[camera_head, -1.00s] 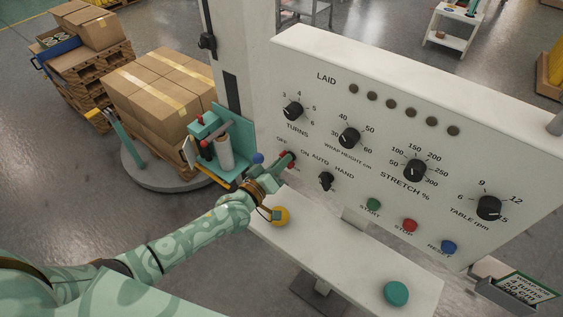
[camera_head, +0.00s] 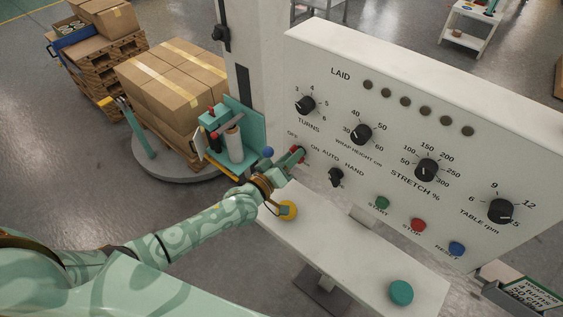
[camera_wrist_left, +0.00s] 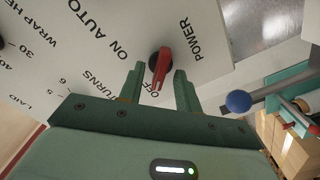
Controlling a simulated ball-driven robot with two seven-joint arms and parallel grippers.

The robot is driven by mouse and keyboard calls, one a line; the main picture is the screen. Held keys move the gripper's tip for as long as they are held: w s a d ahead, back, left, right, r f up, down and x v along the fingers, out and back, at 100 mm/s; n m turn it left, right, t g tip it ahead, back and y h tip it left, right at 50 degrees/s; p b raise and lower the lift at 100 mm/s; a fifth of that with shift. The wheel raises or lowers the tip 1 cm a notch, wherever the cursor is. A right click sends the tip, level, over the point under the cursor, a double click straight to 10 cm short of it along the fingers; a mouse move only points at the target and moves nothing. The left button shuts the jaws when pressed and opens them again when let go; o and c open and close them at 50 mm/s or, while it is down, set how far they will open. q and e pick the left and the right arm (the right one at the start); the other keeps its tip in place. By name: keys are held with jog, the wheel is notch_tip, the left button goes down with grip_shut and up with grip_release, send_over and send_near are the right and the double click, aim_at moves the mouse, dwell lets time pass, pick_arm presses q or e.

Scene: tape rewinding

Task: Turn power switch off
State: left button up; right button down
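The power switch is a dark round knob with a red handle (camera_wrist_left: 161,67) on the white control panel (camera_wrist_left: 95,75). In the wrist view its handle lies slantwise, with its near end beside the OFF label. In the head view the red handle (camera_head: 300,149) is partly hidden by my left gripper (camera_head: 294,157), which is at the panel's lower left. In the wrist view the left gripper (camera_wrist_left: 159,78) is open. One finger is on each side of the knob, with visible gaps. My right gripper is not in view.
A black AUTO/HAND knob (camera_head: 336,177) sits just right of the switch. A yellow button (camera_head: 288,210) and a teal button (camera_head: 401,292) are on the white shelf below. A blue ball-ended lever (camera_wrist_left: 238,101) is close to the gripper's right in the wrist view.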

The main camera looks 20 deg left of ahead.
pick_arm(q)
jog(key=v, duration=1.6)
jog(key=shift+s, duration=0.1)
